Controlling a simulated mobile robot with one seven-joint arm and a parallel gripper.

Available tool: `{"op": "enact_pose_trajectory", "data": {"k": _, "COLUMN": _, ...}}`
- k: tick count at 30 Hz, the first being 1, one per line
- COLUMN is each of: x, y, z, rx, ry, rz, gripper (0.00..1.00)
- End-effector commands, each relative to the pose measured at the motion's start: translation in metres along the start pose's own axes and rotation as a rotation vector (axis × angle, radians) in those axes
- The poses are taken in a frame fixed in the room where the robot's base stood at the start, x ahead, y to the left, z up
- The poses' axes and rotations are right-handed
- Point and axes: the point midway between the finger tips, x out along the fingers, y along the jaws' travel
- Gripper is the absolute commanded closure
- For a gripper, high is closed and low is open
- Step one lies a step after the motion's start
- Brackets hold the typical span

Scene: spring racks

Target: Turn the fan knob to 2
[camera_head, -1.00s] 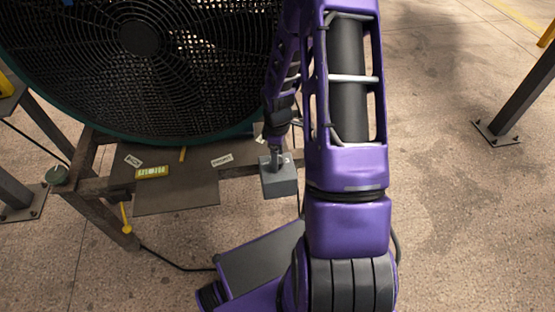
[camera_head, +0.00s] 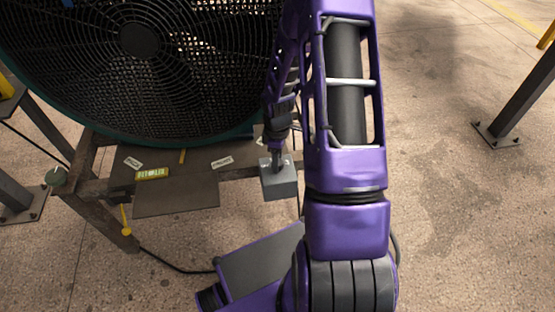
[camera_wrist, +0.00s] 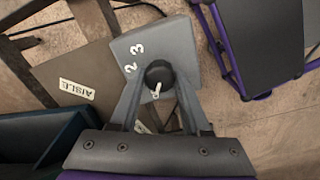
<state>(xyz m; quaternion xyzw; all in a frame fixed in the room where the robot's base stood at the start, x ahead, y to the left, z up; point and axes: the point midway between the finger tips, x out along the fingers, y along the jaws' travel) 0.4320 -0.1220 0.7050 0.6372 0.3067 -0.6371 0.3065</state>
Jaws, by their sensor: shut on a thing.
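The fan control is a grey box (camera_head: 280,184) mounted at the right end of the fan's stand. In the wrist view the box face (camera_wrist: 180,45) shows the numerals 2 and 3 on its left side. The black fan knob (camera_wrist: 159,73) sits between my gripper's fingertips (camera_wrist: 158,80), and my gripper is shut on it. A white mark on the knob's near edge points toward the bottom of the wrist view. Any numerals there are hidden by my fingers. In the head view my gripper (camera_head: 277,160) comes down onto the box top.
The large fan (camera_head: 140,40) with its dark grille stands behind, left of my arm. A brown plate (camera_head: 178,195) with small labels and a yellow-green tag (camera_head: 152,174) lies left of the box. A metal post (camera_head: 520,105) stands at far right; floor between is clear.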

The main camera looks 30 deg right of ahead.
Motion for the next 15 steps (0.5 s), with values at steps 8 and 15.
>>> {"op": "enact_pose_trajectory", "data": {"k": 8, "x": 0.0001, "y": 0.0002, "z": 0.0000, "rx": 0.065, "ry": -0.001, "rz": 0.001, "gripper": 1.00}}
{"op": "enact_pose_trajectory", "data": {"k": 15, "x": 0.0002, "y": 0.0003, "z": 0.0000, "rx": 0.233, "ry": -0.001, "rz": 0.002, "gripper": 1.00}}
